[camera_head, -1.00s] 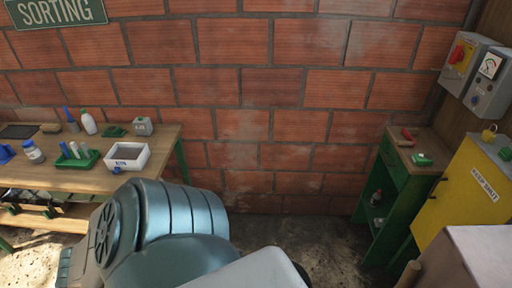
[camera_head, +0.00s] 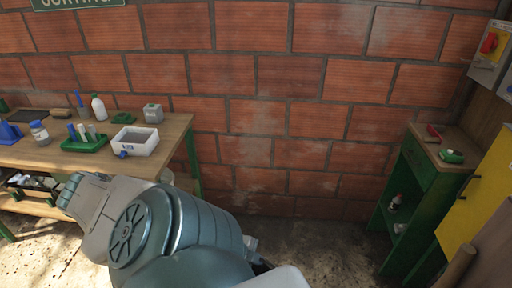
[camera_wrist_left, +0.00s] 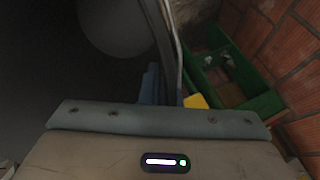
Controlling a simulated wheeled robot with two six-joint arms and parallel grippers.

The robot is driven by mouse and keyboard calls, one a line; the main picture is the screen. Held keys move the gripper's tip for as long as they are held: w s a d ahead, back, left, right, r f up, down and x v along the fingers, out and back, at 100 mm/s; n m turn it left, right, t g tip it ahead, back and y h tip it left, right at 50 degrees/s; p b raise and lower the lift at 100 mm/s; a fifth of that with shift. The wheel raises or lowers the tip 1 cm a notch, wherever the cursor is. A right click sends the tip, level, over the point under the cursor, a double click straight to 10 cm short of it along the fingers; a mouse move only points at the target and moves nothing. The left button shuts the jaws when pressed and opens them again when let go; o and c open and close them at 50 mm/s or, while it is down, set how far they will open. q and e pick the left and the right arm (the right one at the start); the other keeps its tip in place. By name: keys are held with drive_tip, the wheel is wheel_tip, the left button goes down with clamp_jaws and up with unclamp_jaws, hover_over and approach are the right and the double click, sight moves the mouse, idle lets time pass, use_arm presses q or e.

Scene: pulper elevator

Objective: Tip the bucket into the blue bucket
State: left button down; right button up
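My left arm, blue-grey and rounded, fills the bottom centre of the head view. My left gripper (camera_head: 256,256) is mostly hidden behind it; only small light and dark parts show past its right side. In the left wrist view a grey-brown body with a small light fills the bottom, and I cannot make out both fingers. A large dark surface with a round grey patch (camera_wrist_left: 118,25) fills the upper left there; I cannot tell whether it is a bucket. Neither the bucket nor the blue bucket can be recognised in the head view. My right gripper is not in view.
A wooden workbench (camera_head: 150,163) at left carries a white bin (camera_head: 135,142), a green tray (camera_head: 84,145) and bottles. A green cabinet (camera_head: 408,180) stands at right near a yellow box (camera_head: 480,190). Open floor lies between them before the brick wall.

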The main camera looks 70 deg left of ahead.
use_arm(q)
drive_tip(key=shift+w+f+g+b, duration=0.2)
drive_tip(key=shift+f+g+b, duration=0.1)
drive_tip(key=shift+f+b, duration=0.1)
drive_tip(key=g+b, duration=0.3)
drive_tip(key=b, duration=0.1)
drive_tip(key=shift+w+a+f, duration=0.1)
drive_tip(key=shift+w+f, duration=0.2)
drive_tip(key=shift+f, duration=0.05)
drive_tip(key=shift+r+g+h, duration=0.15)
drive_tip(key=shift+g+h, duration=0.15)
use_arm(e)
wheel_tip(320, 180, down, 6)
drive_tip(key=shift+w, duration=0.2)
use_arm(q)
drive_tip(key=shift+s+r+g+b, duration=0.1)
drive_tip(key=shift+g+b, duration=0.2)
drive_tip(key=shift+b, duration=0.05)
drive_tip(key=shift+s+r+g+b, duration=0.25)
drive_tip(key=shift+r+g+b, duration=0.15)
drive_tip(key=shift+g+b, duration=0.55)
drive_tip(key=shift+r+g, duration=0.2)
drive_tip(key=shift+g, duration=0.25)
drive_tip(key=shift+s, duration=0.1)
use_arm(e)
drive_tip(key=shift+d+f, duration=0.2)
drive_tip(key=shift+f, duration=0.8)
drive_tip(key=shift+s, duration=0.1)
